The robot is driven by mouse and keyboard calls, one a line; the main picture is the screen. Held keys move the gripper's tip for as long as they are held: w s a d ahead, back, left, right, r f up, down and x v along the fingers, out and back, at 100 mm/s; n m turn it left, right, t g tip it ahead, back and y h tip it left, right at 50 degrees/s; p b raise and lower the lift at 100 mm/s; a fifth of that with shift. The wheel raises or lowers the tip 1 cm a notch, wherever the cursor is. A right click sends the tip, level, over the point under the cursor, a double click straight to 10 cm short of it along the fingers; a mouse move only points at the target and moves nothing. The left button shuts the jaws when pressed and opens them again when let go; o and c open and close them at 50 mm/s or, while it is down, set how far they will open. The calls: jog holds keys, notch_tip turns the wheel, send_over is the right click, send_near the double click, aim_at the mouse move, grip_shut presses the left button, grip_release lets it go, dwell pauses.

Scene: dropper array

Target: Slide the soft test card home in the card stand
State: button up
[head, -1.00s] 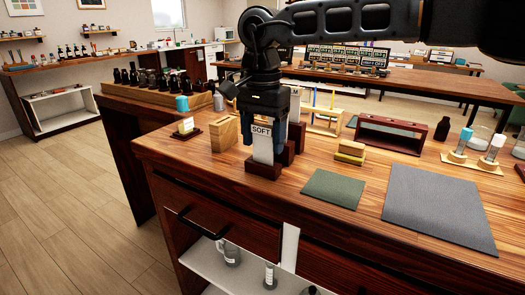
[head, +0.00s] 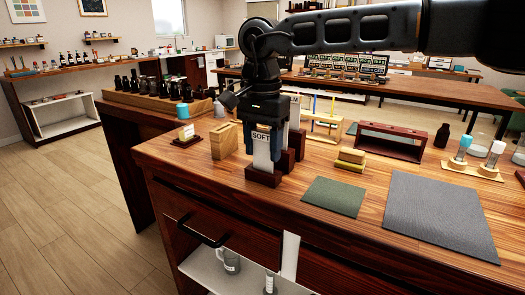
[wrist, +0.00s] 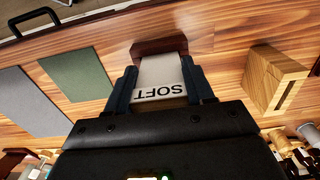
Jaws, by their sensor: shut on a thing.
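The soft test card (head: 263,151) is a pale upright card marked SOFT. Its lower end meets the dark red-brown card stand (head: 263,177) on the table; whether it is fully seated cannot be told. My gripper (head: 264,145) points down and is shut on the card, a finger on each side. In the wrist view the card (wrist: 162,72) lies between my two dark fingers, and its far end reaches the stand (wrist: 158,46). Another dark red-brown stand (head: 293,150) is close behind to the right, partly hidden by my gripper.
A wooden slotted block (head: 224,142) stands close on the left. A green mat (head: 334,196) and a grey mat (head: 440,215) lie to the right. Yellow blocks (head: 350,160) and a dark red rack (head: 391,141) are behind them. The table's front edge is near the stand.

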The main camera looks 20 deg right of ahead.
aim_at(263, 131)
jog(key=shift+r+p, duration=1.8)
jog(key=shift+r, duration=1.05)
